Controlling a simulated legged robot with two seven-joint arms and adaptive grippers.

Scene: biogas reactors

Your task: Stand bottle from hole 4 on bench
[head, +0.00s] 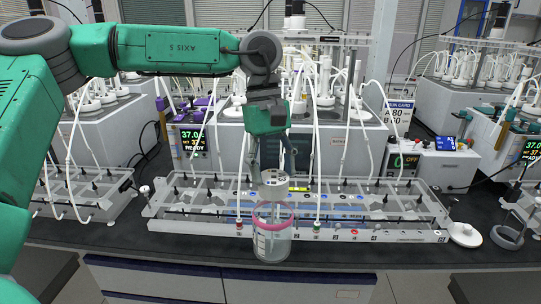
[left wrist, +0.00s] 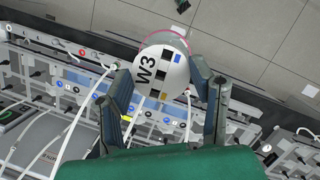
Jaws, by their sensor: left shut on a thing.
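A clear bottle (head: 272,246) with a pink ring and a white cap (head: 275,179) is upright in front of the rack, near the bench's front edge. In the left wrist view the cap (left wrist: 158,68) reads W3 and has coloured squares. My left gripper (head: 273,172) comes down from above and is shut on the bottle at the cap, one finger on each side. The cap hides most of the bottle in the left wrist view. I cannot tell whether the base touches the dark bench (head: 190,244). My right gripper is not in view.
A long grey rack (head: 190,226) with numbered positions and thin white tubes stands just behind the bottle. A white round lid-like piece (head: 465,235) and a grey ring stand (head: 507,237) are at the right. Bare bench runs narrowly along the front.

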